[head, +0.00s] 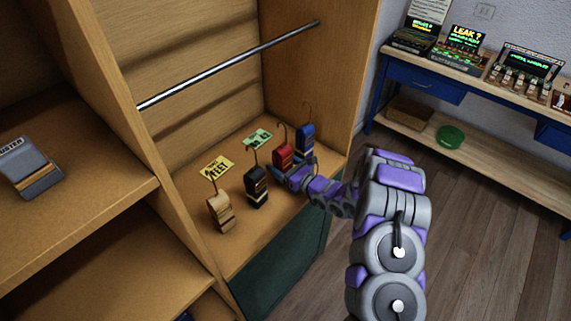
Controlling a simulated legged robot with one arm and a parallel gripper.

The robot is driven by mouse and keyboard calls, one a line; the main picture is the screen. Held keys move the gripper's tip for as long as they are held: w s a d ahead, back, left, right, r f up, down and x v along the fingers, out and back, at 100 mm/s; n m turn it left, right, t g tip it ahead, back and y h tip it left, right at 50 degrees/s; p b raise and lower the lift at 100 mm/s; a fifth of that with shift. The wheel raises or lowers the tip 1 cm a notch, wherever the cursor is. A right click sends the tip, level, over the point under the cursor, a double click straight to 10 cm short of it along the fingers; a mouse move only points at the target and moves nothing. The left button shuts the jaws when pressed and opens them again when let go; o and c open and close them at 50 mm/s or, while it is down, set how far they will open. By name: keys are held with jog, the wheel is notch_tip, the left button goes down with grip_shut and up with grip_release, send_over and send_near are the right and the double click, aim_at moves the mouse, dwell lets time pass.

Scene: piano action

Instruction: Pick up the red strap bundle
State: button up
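The red strap bundle (283,154) stands upright on the wooden cabinet floor, with a thin hook rising from its top. It sits between a black bundle (257,186) on its left and a blue bundle (305,142) on its right. My gripper (281,172) is at the lower front of the red bundle, reaching in from the right. The fingers are small and partly merged with the bundle's base. I cannot tell whether they touch it or are open or shut.
A tan bundle (220,211) stands at the front left of the row. A yellow card (216,167) and a green card (257,139) lie behind. A metal rod (230,66) crosses above. The cabinet's right wall (340,80) is close to the blue bundle.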

jog(key=shift+a+f, duration=0.15)
jog(key=shift+a, duration=0.75)
jog(key=c, duration=0.7)
jog(key=shift+d, duration=0.35)
jog(key=c, duration=0.3)
jog(key=shift+d, duration=0.25)
jog(key=shift+c, duration=0.2)
